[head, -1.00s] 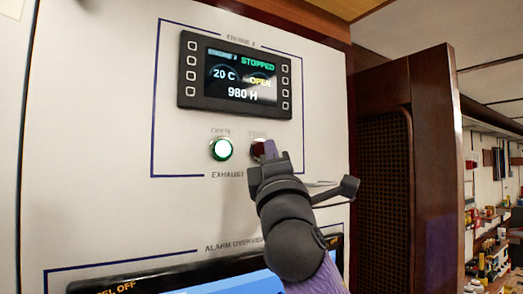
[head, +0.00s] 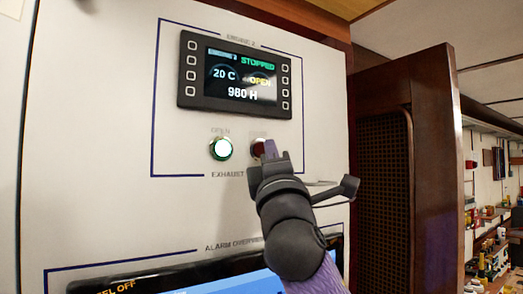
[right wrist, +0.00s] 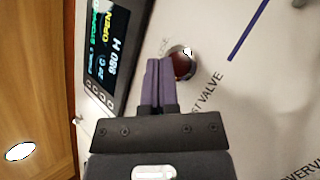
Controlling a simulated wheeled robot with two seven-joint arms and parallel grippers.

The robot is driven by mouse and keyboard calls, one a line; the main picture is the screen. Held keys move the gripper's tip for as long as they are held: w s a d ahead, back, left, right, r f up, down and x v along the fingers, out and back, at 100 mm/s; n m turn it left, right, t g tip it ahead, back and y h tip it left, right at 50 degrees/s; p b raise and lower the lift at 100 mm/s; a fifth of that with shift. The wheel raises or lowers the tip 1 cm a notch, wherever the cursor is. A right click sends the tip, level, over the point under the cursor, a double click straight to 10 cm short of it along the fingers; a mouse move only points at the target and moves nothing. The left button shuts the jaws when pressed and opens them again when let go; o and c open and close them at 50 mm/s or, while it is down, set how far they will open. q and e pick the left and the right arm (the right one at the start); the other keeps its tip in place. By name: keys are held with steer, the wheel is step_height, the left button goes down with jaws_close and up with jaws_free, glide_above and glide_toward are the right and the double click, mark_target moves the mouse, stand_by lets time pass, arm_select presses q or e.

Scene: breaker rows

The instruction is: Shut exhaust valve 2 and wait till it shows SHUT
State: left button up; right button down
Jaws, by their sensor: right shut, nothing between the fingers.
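The engine 2 display (head: 235,78) on the white panel reads STOPPED in green, 20 C, OPEN in yellow and 980 H. Below it, the OPEN button (head: 221,148) is lit white-green. The dark red button (head: 257,147) beside it is unlit and partly hidden by my right gripper (head: 270,150). In the right wrist view, the shut purple fingers (right wrist: 160,68) are right beside the red button (right wrist: 183,65) and overlap its edge. I cannot tell whether they touch it. The label above the button is mostly hidden. My left gripper is not in view.
The alarm overview screen (head: 215,281) is below, at the bottom of the panel. A dark wooden cabinet side (head: 433,170) stands to the right of the panel. Shelves with small items (head: 490,255) are farther back on the right.

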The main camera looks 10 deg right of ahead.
steer(key=shift+w, duration=0.1)
stand_by(0.5)
steer(key=shift+w+a, duration=0.15)
steer(key=shift+w, duration=0.15)
steer(key=shift+w+a+p, duration=0.15)
steer(key=shift+w+p, duration=0.15)
steer(key=shift+w, duration=0.05)
stand_by(0.6)
steer(key=shift+s, duration=0.1)
steer(key=shift+s+d, duration=0.3)
steer(key=shift+s, duration=0.35)
steer(key=s, duration=0.1)
steer(key=s+d, duration=0.1)
steer(key=s, duration=0.1)
steer(key=s+b, duration=0.1)
steer(key=shift+s+d, duration=0.35)
steer(key=shift+f, duration=0.1)
stand_by(0.6)
